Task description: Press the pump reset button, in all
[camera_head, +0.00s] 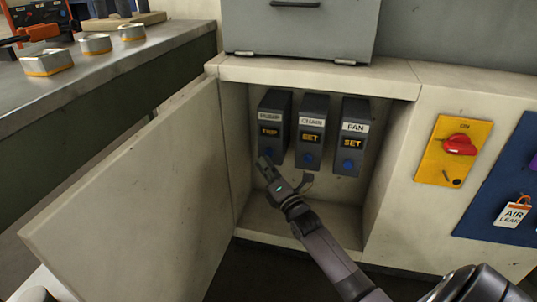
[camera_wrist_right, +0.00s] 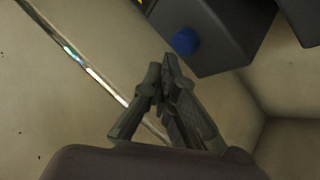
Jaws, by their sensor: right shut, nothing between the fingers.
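The pump unit (camera_head: 273,113) is the left of three dark grey boxes in the open cabinet, and its display reads TRIP. Its reset button is hidden behind my right gripper in the head view. My right gripper (camera_head: 267,164) is shut and empty, with its fingertips in front of the pump unit's lower part. In the right wrist view, the shut fingertips (camera_wrist_right: 161,70) are just below and left of a blue button (camera_wrist_right: 185,41), seemingly the pump's. No contact shows there. My left gripper is out of view.
The chain unit (camera_head: 312,128) and fan unit (camera_head: 350,132) read SET and have blue buttons. The open cabinet door (camera_head: 140,205) stands to the left. A yellow plate with a red switch (camera_head: 459,145) is on the right. A bench (camera_head: 110,65) stands at the left.

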